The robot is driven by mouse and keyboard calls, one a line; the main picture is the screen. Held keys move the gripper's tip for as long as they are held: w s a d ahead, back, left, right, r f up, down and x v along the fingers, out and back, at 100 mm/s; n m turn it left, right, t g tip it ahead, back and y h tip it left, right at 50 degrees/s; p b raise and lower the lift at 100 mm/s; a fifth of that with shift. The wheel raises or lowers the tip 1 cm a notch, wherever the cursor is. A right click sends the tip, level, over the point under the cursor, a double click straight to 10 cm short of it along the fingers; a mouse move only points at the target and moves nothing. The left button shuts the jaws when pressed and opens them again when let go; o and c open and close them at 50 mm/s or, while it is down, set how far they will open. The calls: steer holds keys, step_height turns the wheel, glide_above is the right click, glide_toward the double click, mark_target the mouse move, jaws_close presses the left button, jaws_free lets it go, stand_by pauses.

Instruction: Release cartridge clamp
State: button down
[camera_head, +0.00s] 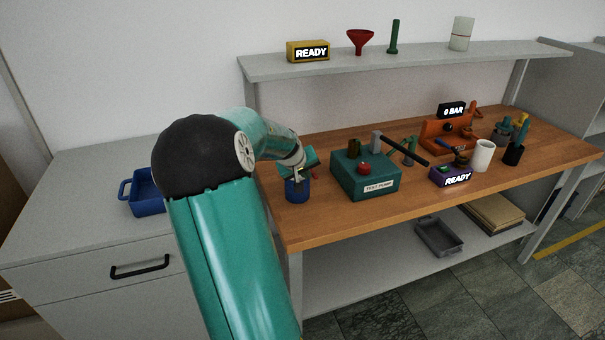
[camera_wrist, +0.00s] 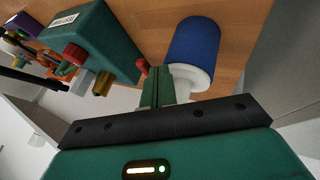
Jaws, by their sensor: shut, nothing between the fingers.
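My gripper (camera_head: 299,172) is over the left end of the wooden bench, just above a blue cylinder (camera_head: 297,191). In the wrist view its green fingers (camera_wrist: 160,85) are closed together and empty, beside the blue cylinder (camera_wrist: 195,52) with its white end. I cannot tell whether they touch. An orange fixture (camera_head: 432,139) with an upright orange part at its right stands at the bench's back right; it may hold the cartridge clamp, but the clamp's state is too small to tell. A green pump box (camera_head: 366,181) labelled TEST PUMP, with a red knob and black lever, stands right of my gripper.
A display (camera_head: 452,109) above the orange fixture reads 0 BAR. A purple box (camera_head: 451,176) reads READY. A white cup (camera_head: 483,156) and a dark tool holder (camera_head: 513,155) stand at the right. A shelf (camera_head: 420,60) overhangs the back. The bench's front strip is mostly clear.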

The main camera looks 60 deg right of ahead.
steer(key=s+d+n+t, duration=0.2)
steer(key=s+d+n, duration=0.1)
steer(key=s+d, duration=0.2)
steer(key=d, duration=0.2)
steer(key=shift+d+n, duration=0.4)
stand_by(0.6)
steer(key=shift+s, duration=0.1)
steer(key=shift+w+a, duration=0.4)
steer(key=shift+w, duration=0.3)
